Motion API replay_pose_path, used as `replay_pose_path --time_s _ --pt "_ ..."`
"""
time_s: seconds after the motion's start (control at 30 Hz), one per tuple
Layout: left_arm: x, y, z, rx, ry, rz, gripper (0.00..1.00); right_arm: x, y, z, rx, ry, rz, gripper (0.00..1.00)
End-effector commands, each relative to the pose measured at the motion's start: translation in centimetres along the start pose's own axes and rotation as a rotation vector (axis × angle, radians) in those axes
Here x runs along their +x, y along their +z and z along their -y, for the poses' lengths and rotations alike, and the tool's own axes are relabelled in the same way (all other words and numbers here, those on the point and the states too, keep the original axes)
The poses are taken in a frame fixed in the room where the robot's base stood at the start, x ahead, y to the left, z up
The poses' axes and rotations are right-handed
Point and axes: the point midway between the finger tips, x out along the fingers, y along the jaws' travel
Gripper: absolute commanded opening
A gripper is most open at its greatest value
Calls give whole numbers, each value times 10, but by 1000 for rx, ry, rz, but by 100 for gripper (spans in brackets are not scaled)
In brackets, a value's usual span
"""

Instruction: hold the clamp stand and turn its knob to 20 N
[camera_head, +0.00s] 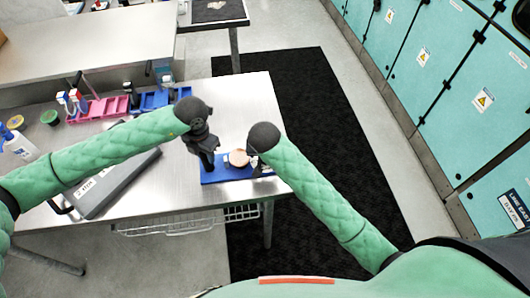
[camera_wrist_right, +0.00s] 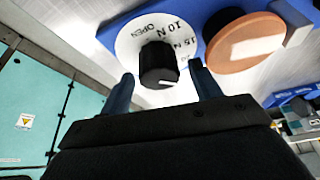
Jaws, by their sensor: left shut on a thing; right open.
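The clamp stand has a blue base (camera_head: 232,173) on the front right of the steel table. A round copper-coloured disc (camera_head: 239,158) sits on it and also shows in the right wrist view (camera_wrist_right: 245,45). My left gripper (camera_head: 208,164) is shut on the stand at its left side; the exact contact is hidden. In the right wrist view, a black knob (camera_wrist_right: 158,58) stands on a white dial (camera_wrist_right: 128,38) marked OPEN, 10, 15 and N. The knob has a white line near its lower edge. My right gripper (camera_wrist_right: 163,72) is open, its fingers on either side of the knob.
A grey case (camera_head: 115,185) lies left of the stand, under my left arm. Pink (camera_head: 97,108) and blue (camera_head: 150,101) racks, a bottle (camera_head: 18,145) and small jars stand further back left. The table's right edge is close to the stand. Green cabinets (camera_head: 425,60) line the right wall.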

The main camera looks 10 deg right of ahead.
Motion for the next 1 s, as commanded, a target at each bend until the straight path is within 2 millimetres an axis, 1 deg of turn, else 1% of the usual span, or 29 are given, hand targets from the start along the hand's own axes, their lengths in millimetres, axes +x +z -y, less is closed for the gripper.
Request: replay_pose_path --time_s 0.3,0.5,0.6,0.7,1.0 --pt "0 0 0 0 0 1 0 -60 -1 0 1 -2 -2 63" --pt "0 0 0 0 0 1 0 -90 0 0 1 -2 -1 63" --pt "0 0 0 0 0 1 0 -100 -1 0 0 -2 -1 63" --pt "0 0 0 0 0 1 0 -105 0 0 0 -1 0 63" --pt "0 0 0 0 1 1 0 -107 0 0 0 0 0 63"
